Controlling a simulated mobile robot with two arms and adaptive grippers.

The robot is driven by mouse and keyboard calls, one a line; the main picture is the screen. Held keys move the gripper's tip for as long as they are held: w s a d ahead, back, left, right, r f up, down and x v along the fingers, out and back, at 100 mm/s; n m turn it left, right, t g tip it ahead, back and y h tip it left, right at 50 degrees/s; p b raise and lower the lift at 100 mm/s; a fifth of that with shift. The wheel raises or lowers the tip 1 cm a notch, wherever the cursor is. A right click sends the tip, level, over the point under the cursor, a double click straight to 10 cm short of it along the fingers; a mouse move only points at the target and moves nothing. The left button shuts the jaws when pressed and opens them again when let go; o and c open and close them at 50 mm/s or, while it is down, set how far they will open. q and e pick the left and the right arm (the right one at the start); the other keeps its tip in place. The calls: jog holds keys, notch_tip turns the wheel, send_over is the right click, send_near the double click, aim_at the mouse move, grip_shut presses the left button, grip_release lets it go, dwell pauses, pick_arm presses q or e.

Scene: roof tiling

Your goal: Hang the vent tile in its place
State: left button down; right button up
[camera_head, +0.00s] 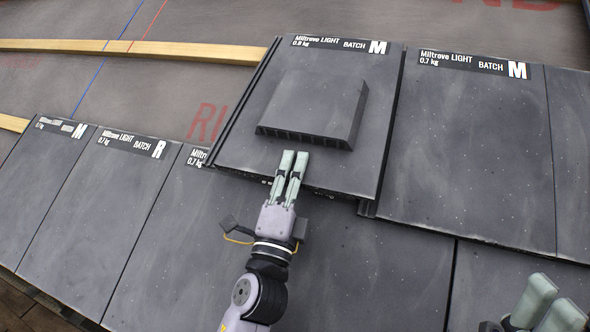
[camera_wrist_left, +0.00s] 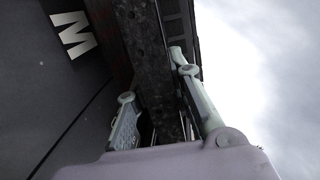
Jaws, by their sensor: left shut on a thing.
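The vent tile (camera_head: 240,140) is a dark grey tile with a raised hood (camera_head: 318,100) and a label with an M along its top. It lies over the upper end of the lower course, left of the neighbouring upper tile (camera_head: 470,155). Its top edge is near the batten's line. My left gripper (camera_head: 288,160) is shut on its lower edge, with both fingers around that edge in the left wrist view (camera_wrist_left: 155,90). Whether the tile rests on the batten is hidden. My right gripper (camera_head: 550,302) is at the lower right, partly cut off, apart from the vent tile.
The lower course has tiles marked M (camera_head: 50,190) and R (camera_head: 110,215). A wooden batten (camera_head: 150,50) runs across the bare underlay (camera_head: 60,85) left of the vent tile. Blue and red lines cross the underlay. The upper course continues to the right edge.

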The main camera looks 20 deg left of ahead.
pick_arm(q)
jog(key=shift+s+r, duration=0.1)
jog(key=shift+s, duration=0.05)
dwell(0.7)
jog(key=c, duration=1.4)
grip_release()
jog(key=shift+o, duration=0.2)
